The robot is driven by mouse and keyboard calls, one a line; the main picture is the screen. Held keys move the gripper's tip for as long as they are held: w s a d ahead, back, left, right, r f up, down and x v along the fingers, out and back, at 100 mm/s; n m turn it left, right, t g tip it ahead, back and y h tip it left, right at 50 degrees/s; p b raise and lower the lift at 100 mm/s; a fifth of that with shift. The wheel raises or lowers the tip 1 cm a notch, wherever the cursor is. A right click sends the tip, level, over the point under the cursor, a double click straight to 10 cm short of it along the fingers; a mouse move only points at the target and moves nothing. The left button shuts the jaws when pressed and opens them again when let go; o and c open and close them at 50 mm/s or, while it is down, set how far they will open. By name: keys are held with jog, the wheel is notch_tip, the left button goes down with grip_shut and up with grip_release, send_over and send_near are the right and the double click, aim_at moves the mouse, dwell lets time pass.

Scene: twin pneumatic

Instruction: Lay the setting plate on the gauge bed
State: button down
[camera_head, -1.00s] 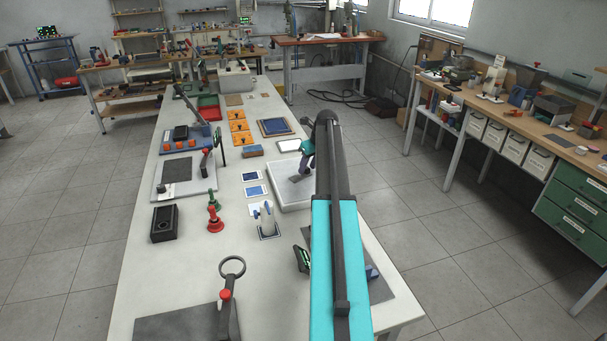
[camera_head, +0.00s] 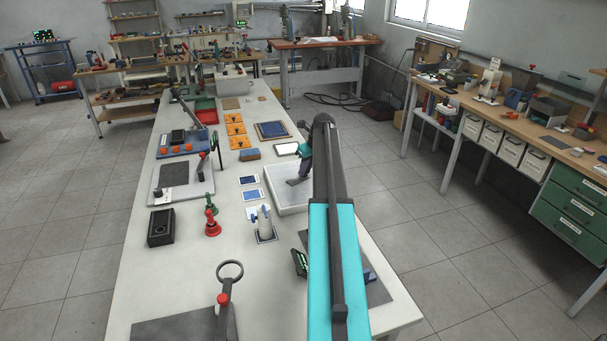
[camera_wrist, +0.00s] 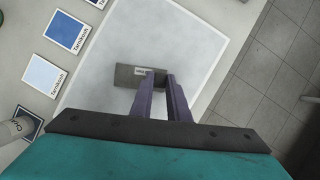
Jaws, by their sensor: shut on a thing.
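The setting plate, a small dark grey rectangle with a pale label (camera_wrist: 128,75), is between the fingertips of my gripper (camera_wrist: 160,78) in the wrist view. My gripper is shut on it near one end. The plate also shows in the head view (camera_head: 294,182), below the gripper. A broad pale slab with a white rim, which looks like the gauge bed (camera_head: 288,201), lies under the plate and also fills the middle of the wrist view (camera_wrist: 175,45). I cannot tell whether the plate touches the slab. My arm hides the slab's right part in the head view.
Blue-and-white cards (camera_head: 252,195) lie left of the slab. A white cylindrical holder (camera_head: 265,223) stands near its front left corner. A red knobbed piece (camera_head: 212,224) stands farther left. The table's right edge is close beyond the slab.

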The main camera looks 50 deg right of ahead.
jog(key=shift+r, duration=0.15)
jog(key=shift+r+b, duration=0.9)
jog(key=shift+r, duration=0.55)
jog(key=s+a+r+b, duration=0.1)
jog(key=s+a+b, duration=0.3)
jog(key=s+a, duration=0.6)
jog(key=shift+s+a+r, duration=0.3)
jog(key=shift+s+r, duration=0.1)
jog(key=shift+s, duration=0.55)
